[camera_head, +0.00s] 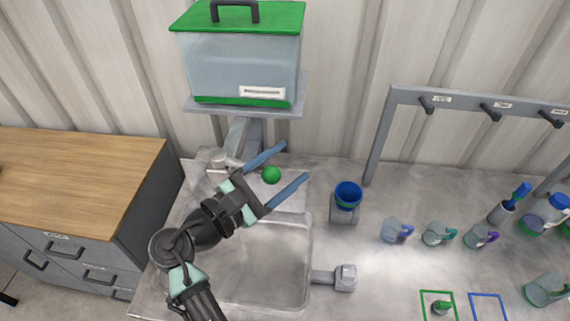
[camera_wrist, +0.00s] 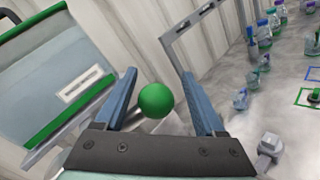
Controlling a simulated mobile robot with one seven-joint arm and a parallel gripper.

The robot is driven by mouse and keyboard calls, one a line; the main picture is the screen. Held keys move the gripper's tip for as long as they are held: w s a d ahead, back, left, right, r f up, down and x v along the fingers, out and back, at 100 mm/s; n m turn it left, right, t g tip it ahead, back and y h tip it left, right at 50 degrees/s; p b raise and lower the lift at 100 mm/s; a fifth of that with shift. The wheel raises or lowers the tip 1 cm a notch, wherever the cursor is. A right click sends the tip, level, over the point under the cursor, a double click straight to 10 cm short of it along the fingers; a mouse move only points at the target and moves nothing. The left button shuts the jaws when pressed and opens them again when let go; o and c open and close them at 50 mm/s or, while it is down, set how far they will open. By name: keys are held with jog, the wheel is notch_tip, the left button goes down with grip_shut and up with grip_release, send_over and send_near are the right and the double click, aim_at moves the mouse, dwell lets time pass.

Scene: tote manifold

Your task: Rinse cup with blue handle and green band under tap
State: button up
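My gripper (camera_head: 294,160) is open over the back of the sink (camera_head: 260,262), its two blue fingers spread wide. A green ball-shaped knob (camera_head: 271,175) shows between the fingers, apart from both; in the wrist view the green knob (camera_wrist: 156,100) is also between them. A grey tap-like post (camera_head: 219,160) stands just left of my gripper. A clear cup with a blue-violet handle (camera_head: 397,231) stands on the counter right of the sink; I cannot make out a green band on it.
A green-lidded tank (camera_head: 240,65) sits on a shelf above the sink. Other cups (camera_head: 437,234) and bottles stand to the right, under a grey hook rack (camera_head: 470,98). Green (camera_head: 424,305) and blue (camera_head: 488,296) outlines mark the counter. A wooden-topped cabinet (camera_head: 80,180) is at left.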

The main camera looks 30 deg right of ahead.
jog(key=shift+w+a, duration=0.15)
jog(key=shift+a, duration=0.1)
jog(key=b+v, duration=0.4)
jog(key=v, duration=0.8)
jog(key=shift+s+a, duration=0.25)
jog(key=shift+a, duration=0.1)
jog(key=shift+r, duration=0.1)
